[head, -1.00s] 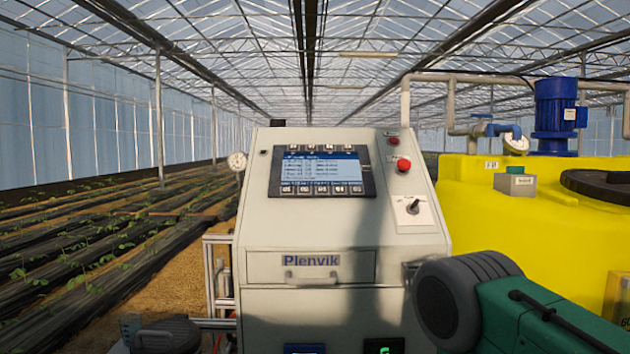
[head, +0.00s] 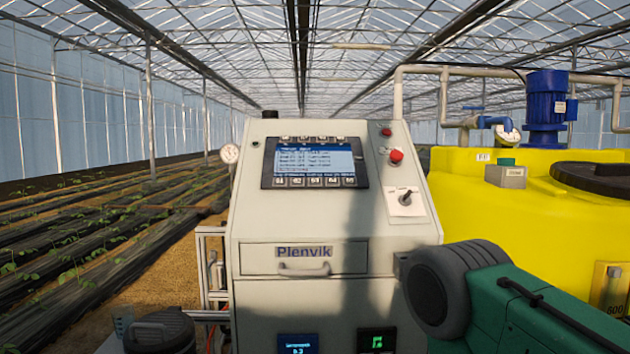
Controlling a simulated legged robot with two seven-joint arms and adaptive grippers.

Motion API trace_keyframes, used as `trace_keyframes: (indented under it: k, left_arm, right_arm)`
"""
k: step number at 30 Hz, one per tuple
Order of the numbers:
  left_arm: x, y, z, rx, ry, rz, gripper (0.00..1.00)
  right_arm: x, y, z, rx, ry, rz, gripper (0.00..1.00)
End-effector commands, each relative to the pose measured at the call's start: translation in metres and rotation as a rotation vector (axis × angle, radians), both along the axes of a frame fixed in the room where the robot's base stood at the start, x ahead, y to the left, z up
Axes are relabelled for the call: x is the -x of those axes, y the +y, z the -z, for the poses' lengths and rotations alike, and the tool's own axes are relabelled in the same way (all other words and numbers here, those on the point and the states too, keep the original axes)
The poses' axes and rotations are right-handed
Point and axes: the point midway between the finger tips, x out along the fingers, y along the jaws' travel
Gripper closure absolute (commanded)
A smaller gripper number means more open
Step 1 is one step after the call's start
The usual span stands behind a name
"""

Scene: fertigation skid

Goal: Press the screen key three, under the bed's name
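The controller screen (head: 315,162) is set in the sloping top of a pale cabinet (head: 262,225) marked Plenvik. It shows lines of white text on blue, too small to read surely. A row of keys runs under the screen; the middle one (head: 314,181) is likely key three, though its label is hard to read. Another row of small keys lies above the screen. A dark grey and green arm part (head: 450,285) of mine stands in front of the cabinet's lower right. Neither gripper's fingers show, and nothing touches the screen or keys.
A red button (head: 396,156) and a rotary switch (head: 405,198) sit right of the screen. A drawer handle (head: 304,270) juts below. A yellow tank (head: 520,220) with a blue motor (head: 547,110) stands right. A gauge (head: 229,154) and planted beds are left.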

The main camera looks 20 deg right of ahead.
Motion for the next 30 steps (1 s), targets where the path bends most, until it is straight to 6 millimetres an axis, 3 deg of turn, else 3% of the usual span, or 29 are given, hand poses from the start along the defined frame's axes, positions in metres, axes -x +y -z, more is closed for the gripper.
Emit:
trace_keyframes:
  k: [10,12,13,30]
  left_arm:
    - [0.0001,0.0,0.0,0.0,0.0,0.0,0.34]
    - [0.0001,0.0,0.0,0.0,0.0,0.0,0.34]
    - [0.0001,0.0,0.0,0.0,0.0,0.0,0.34]
    - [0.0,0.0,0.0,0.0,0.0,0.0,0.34]
  right_arm:
    - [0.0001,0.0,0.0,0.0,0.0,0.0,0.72]
    - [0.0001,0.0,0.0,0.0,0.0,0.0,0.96]
    - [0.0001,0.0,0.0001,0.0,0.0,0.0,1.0]
    - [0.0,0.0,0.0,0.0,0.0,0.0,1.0]
